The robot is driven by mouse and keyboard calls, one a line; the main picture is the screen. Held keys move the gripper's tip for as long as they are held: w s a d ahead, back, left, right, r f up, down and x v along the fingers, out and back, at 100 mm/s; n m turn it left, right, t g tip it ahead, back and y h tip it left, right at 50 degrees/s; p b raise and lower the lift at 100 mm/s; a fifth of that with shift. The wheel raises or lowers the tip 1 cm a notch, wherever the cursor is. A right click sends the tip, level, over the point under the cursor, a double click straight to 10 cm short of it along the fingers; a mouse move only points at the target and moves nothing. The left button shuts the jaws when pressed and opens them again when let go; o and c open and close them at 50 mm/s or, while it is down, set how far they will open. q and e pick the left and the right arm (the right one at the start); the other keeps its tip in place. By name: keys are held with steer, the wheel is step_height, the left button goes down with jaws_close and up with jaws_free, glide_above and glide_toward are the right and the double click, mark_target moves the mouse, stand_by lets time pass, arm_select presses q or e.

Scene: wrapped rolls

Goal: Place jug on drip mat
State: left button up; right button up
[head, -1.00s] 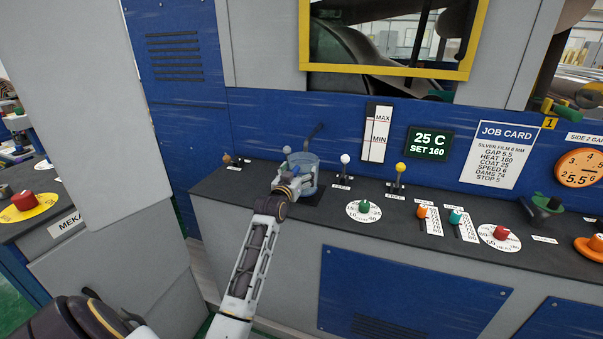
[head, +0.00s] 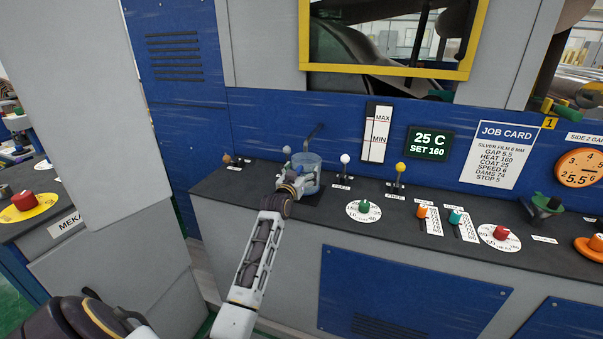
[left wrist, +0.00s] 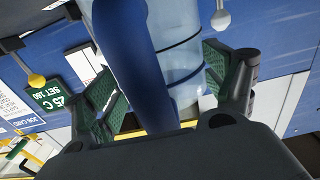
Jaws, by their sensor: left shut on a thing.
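The jug (head: 312,168) is a translucent bluish vessel, upright over the back of the dark counter. My left gripper (head: 293,183) is shut on the jug's blue handle (left wrist: 145,60). In the left wrist view the green-padded fingers (left wrist: 160,95) lie either side of the handle, and the clear jug body (left wrist: 180,50) with dark bands is behind it. A black patch that looks like the drip mat (head: 313,199) shows under and in front of the jug. I cannot tell whether the jug's base touches it. My right gripper is not in view.
Levers with a white knob (head: 345,158) and a yellow knob (head: 401,167) stand right of the jug; another lever (head: 287,150) is close at its left. A dark bent pipe (head: 313,135) rises behind it. A green dial (head: 364,207) lies to the front right.

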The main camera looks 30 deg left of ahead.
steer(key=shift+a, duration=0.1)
arm_select(q)
steer(key=shift+f, duration=0.5)
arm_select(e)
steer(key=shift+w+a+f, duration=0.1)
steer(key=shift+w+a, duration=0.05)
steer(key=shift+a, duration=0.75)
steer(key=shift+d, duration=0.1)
arm_select(q)
steer(key=o, duration=0.9)
steer(key=shift+f, duration=0.1)
steer(key=shift+o, duration=0.9)
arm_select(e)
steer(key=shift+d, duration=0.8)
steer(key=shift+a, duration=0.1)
